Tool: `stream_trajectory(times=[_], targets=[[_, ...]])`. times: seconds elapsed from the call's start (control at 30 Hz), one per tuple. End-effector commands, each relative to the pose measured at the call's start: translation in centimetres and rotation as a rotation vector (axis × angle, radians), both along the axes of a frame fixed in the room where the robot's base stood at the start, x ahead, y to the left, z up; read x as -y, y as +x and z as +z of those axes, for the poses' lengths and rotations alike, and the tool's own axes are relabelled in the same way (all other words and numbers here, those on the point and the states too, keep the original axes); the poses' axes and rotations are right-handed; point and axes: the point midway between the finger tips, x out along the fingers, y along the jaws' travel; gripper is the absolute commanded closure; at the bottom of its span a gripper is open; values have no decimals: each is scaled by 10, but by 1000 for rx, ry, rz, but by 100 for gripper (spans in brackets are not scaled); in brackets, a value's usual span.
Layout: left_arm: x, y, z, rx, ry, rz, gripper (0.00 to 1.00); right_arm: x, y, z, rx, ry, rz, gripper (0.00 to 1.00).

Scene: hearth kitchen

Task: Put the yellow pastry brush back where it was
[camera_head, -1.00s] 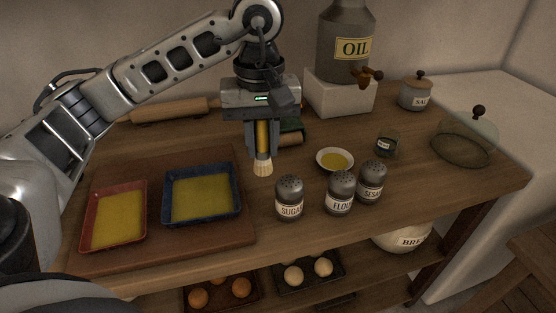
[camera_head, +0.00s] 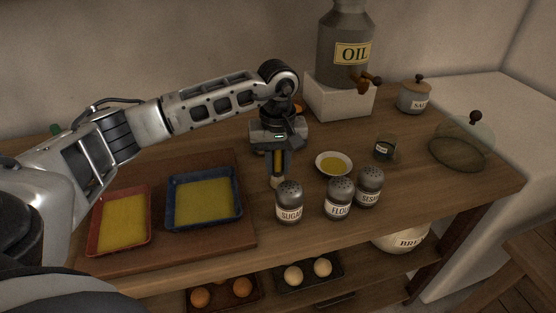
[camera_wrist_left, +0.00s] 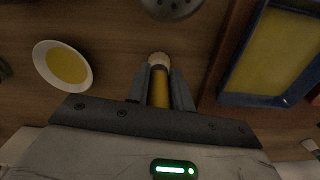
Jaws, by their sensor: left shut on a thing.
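The yellow pastry brush (camera_wrist_left: 160,92) is held between the fingers of my left gripper (camera_head: 278,165). Its pale bristles (camera_head: 277,183) point down, at or just above the wooden table; I cannot tell if they touch. The brush stands just behind the sugar shaker (camera_head: 289,203), between the blue tray (camera_head: 240,212) and the small white bowl of yellow liquid (camera_head: 334,163). In the left wrist view the bowl (camera_wrist_left: 42,60) is on the left and the blue tray (camera_wrist_left: 262,99) on the right. My right gripper is not in view.
A red tray (camera_head: 93,246) and the blue tray rest on a brown board (camera_head: 240,237). The flour shaker (camera_head: 338,198) and sesame shaker (camera_head: 369,187) stand right of the sugar.

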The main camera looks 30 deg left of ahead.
Motion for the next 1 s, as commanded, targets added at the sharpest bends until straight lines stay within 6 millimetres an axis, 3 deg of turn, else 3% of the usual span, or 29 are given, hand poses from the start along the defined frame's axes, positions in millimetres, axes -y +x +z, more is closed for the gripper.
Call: stream_trajectory(times=[0.23,0.27,0.3,0.33,0.73,1.0], targets=[[0,0,-4,1,0,0,100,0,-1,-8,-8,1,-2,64],[0,0,-3,1,0,0,72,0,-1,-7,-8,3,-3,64],[0,0,-2,1,1,0,61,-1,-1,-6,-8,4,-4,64],[0,0,-2,1,1,0,55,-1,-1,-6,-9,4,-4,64],[0,1,6,4,0,1,55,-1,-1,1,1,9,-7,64],[0,2,60,8,0,0,55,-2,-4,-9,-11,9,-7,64]])
